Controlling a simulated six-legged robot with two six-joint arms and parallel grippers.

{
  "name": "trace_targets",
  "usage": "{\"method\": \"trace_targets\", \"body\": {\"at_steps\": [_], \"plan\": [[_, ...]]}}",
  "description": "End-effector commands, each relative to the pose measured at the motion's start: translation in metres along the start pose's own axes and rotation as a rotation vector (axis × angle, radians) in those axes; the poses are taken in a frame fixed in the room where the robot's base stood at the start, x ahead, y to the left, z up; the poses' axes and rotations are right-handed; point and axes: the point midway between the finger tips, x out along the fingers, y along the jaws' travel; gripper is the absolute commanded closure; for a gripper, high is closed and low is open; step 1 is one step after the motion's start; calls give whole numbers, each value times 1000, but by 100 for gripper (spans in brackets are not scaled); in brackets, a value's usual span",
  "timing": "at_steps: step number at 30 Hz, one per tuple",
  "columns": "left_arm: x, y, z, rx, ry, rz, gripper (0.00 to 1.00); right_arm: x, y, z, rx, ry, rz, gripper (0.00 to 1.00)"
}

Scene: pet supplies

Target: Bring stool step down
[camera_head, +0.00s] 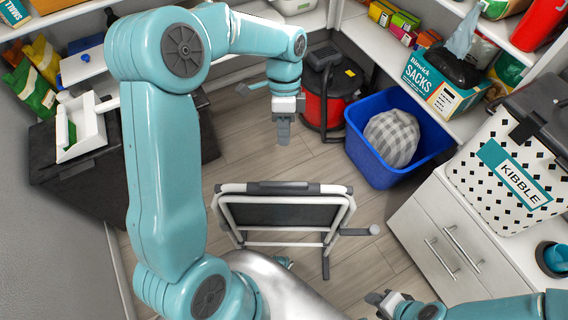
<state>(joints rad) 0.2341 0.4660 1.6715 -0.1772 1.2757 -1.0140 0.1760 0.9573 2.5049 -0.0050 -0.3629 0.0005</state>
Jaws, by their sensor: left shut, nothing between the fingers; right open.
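The step stool (283,215) stands on the floor in the middle of the view. It has a white tubular frame, a dark top bar and a dark flat panel between its side tubes; whether the panel is the step, I cannot tell. My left gripper (283,132) is shut and empty, pointing down above and beyond the stool's top bar, apart from it in the picture. My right gripper (380,299) is open at the bottom edge, right of the stool's lower part and apart from it. The stool's lower part is partly hidden by my own body.
A blue bin (372,155) with a grey checked item and a red-and-black vacuum (335,95) stand behind the stool. White drawers (440,240) bearing a kibble container (505,175) stand right. A black cabinet (85,190) is left. Bare floor surrounds the stool.

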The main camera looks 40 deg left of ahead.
Motion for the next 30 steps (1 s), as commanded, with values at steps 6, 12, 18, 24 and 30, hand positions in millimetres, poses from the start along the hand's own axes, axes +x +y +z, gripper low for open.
{"method": "trace_targets", "body": {"at_steps": [6, 12, 18, 24, 30], "plan": [[51, 0, 0, -1, -2, 4, 100, 10, 4, 0, 0, 0, 0, 57], [67, 21, -1, 0, 0, 0, 100, 12, 4, 0, 0, 0, 0, 57], [71, 33, -2, 0, 1, -1, 100, 13, 4, 0, 0, 0, 0, 57], [72, 33, -2, -1, 1, 0, 100, 12, 4, 0, 0, 0, 0, 57], [72, 33, -1, -1, 1, -1, 100, 13, 5, 0, 0, 0, 0, 57]]}}
